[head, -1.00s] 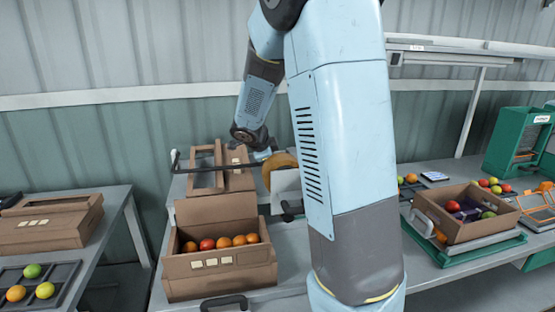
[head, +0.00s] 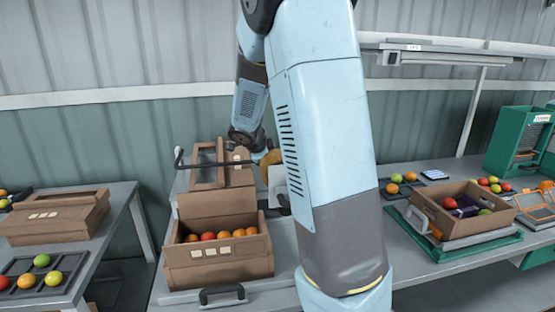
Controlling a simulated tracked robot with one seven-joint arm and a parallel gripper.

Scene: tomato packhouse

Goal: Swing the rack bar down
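The rack bar (head: 212,165) is a thin dark bar with an upturned left end. It runs level across the front of the upright cartons (head: 208,164) at the back of the middle bench. My gripper (head: 262,157) is small in the picture, at the bar's right end, pointing down beside a brown-orange roll (head: 272,158). My own forearm hides the area just right of it. I cannot tell whether the gripper touches the bar, or whether its fingers are open or shut.
An open carton of tomatoes (head: 218,252) stands in front of the bar, with a black handle (head: 222,293) at the bench edge. A left table holds a closed carton (head: 55,217) and a tomato tray (head: 77,277). A crate (head: 465,224) stands right of my arm.

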